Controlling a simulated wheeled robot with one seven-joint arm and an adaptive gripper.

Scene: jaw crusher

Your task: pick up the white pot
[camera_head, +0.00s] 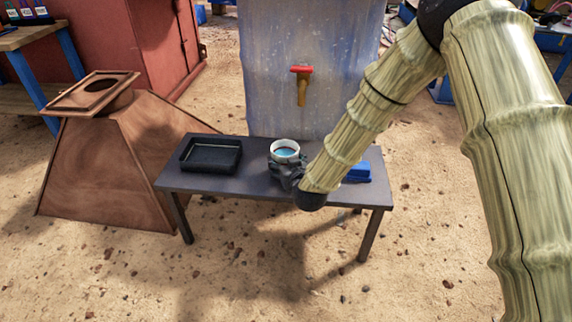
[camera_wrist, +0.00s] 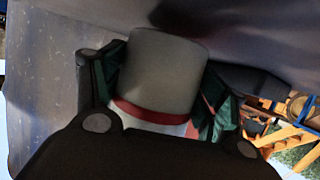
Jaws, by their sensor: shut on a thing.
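The white pot (camera_head: 284,149) shows in the head view on the dark bench (camera_head: 236,180), near its middle, with something blue inside it. In the wrist view the pot (camera_wrist: 161,75) fills the middle, with a red band near its near end. My gripper (camera_head: 284,172) is at the pot in the head view and hides its lower part. In the wrist view my gripper (camera_wrist: 155,90) has a finger on each side of the pot and is shut on it. I cannot tell whether the pot's base touches the bench.
A black tray (camera_head: 211,156) is on the bench left of the pot. A blue object (camera_head: 358,172) lies right of it, partly behind my arm. A tank with a red-handled tap (camera_head: 301,86) stands behind the bench. A rusty hopper (camera_head: 120,160) stands at the left.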

